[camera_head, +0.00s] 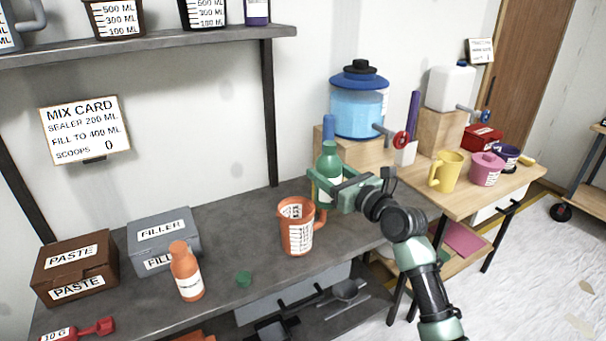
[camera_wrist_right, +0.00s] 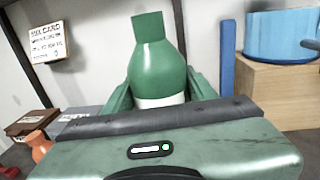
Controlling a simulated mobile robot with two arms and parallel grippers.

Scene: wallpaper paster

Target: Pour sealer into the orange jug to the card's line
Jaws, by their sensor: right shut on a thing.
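The orange jug (camera_head: 297,228) stands upright on the dark bench, its white scale facing forward. The mix card (camera_head: 84,130) on the wall reads sealer 200 ML, fill to 400 ML, scoops 0. My right gripper (camera_head: 334,190) is shut on a green bottle (camera_head: 328,165), just behind and to the right of the jug. The bottle is upright and also shows in the right wrist view (camera_wrist_right: 157,70); its label is mostly hidden by the gripper. Whether its base touches the bench is hard to tell. The level inside the jug is hidden. My left gripper is out of view.
A blue-lidded water tank (camera_head: 358,108) stands right. A yellow jug (camera_head: 445,172) and pink pot (camera_head: 486,169) stand on the side table.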

